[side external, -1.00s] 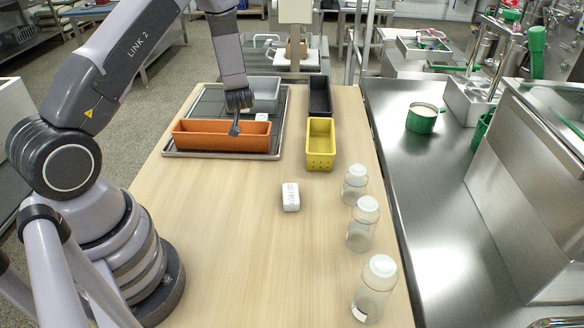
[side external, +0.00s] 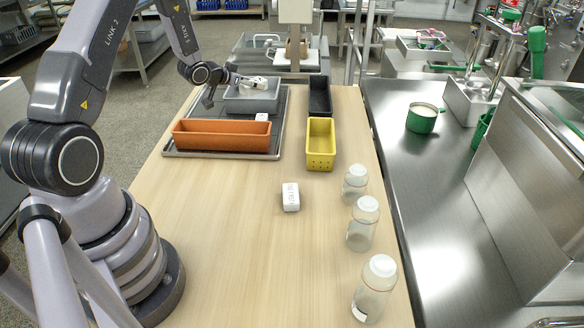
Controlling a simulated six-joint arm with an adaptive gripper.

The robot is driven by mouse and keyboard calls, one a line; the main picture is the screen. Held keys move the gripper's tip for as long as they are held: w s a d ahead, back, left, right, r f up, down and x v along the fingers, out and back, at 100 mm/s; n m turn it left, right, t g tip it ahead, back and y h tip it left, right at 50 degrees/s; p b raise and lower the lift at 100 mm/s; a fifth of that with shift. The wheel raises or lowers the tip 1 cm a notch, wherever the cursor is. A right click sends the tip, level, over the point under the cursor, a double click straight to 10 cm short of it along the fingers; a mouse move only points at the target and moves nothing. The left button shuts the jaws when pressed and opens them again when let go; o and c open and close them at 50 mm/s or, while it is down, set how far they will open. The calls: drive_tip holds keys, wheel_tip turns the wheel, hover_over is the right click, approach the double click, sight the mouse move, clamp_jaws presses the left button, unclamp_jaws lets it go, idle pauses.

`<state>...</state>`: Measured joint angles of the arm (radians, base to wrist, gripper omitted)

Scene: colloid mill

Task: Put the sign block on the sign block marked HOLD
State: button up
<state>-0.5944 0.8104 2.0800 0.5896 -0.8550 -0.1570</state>
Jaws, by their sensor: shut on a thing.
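My gripper (side external: 243,81) is shut on a small white sign block (side external: 254,83), held at the grey bin's upper part; the gap to the bin is unclear. A second white sign block (side external: 262,117) shows between the orange bin and the grey bin, its lower part hidden by the orange bin. A third white sign block (side external: 290,197) lies on the open wooden table with dark lettering on top, too small to read. I cannot tell which block is marked HOLD.
An orange bin (side external: 221,136) and a grey bin (side external: 252,102) stand on a dark tray (side external: 172,153). A yellow bin (side external: 320,155) and a black bin (side external: 320,97) stand to the right. Several clear jars (side external: 362,222) line the right edge.

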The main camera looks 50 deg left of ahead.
drive_tip(key=shift+s+a+f+m+h, duration=0.1)
drive_tip(key=shift+s+a+m+h, duration=0.1)
drive_tip(key=shift+s+m+h, duration=0.35)
drive_tip(key=s+f+m+h, duration=0.1)
drive_tip(key=s+m+h, duration=0.3)
hover_over(260, 119)
drive_tip(key=shift+g, duration=0.4)
wheel_tip(260, 119, down, 10)
drive_tip(key=shift+s+d+r, duration=0.1)
drive_tip(key=shift+s+r, duration=0.05)
drive_tip(key=shift+r, duration=0.1)
drive_tip(key=shift+w+f, duration=0.15)
drive_tip(key=shift+f, duration=0.8)
drive_tip(key=shift+w+f, duration=0.15)
drive_tip(key=shift+f, duration=0.8)
drive_tip(key=shift+f, duration=0.1)
drive_tip(key=o, duration=1.2)
drive_tip(key=shift+f, duration=0.1)
drive_tip(key=shift+c, duration=0.2)
